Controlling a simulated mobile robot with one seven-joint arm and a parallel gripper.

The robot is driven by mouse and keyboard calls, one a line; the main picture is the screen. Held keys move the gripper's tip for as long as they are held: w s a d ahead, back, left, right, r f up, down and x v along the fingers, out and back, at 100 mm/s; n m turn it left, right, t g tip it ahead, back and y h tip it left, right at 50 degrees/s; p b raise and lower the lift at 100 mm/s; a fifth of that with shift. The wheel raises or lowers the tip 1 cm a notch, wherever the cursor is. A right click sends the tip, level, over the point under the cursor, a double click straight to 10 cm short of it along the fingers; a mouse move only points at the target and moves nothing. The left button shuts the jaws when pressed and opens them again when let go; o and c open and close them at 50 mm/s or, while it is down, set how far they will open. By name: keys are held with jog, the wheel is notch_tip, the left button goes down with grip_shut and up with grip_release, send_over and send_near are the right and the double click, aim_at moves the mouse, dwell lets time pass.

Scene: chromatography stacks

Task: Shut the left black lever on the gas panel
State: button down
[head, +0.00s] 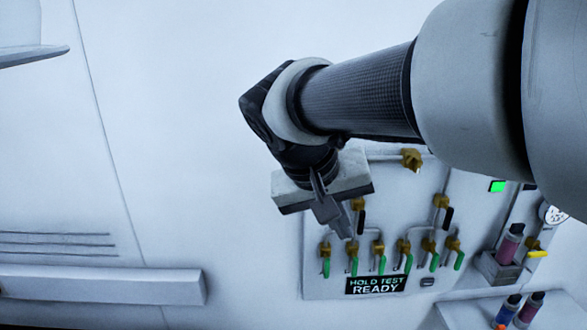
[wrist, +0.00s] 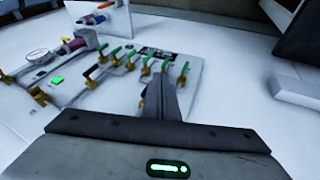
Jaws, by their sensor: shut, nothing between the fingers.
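The gas panel (head: 322,282) is a pale board on the white wall, with brass valves and pipes. Its left black lever (head: 361,219) hangs down from a brass valve, just right of my gripper's fingers. The right black lever (head: 447,217) also hangs down from its valve, and one black lever, probably that one, shows in the wrist view (wrist: 91,73). My gripper (head: 346,233) is shut and empty, its fingers pointing down and right in front of the panel. In the wrist view my fingers (wrist: 158,78) cover part of the panel; I cannot tell whether they touch the left lever.
Several green levers (head: 354,266) line the panel's lower part, above a "HOLD TEST READY" sign (head: 376,285). A brass fitting (head: 411,159) is at the top. A yellow lever (head: 538,254), gauge (head: 553,214) and bottles (head: 510,243) are to the right.

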aim_at(361, 223)
jog(key=w+a+r+h, duration=0.1)
jog(key=w+a, duration=0.4)
jog(key=w, duration=0.1)
jog(key=shift+a+r+t, duration=0.15)
jog(key=shift+a+t, duration=0.1)
jog(key=shift+t, duration=0.05)
jog(key=shift+s, duration=0.1)
jog(key=w+d+f+p, duration=0.1)
jog(key=w+d+f, duration=0.2)
jog(key=d+f, duration=0.5)
jog(key=shift+w+d, duration=0.35)
jog(key=shift+d, duration=0.05)
jog(key=shift+w+f+h, duration=0.1)
jog(key=shift+f+h, duration=0.05)
jog(key=shift+h, duration=0.15)
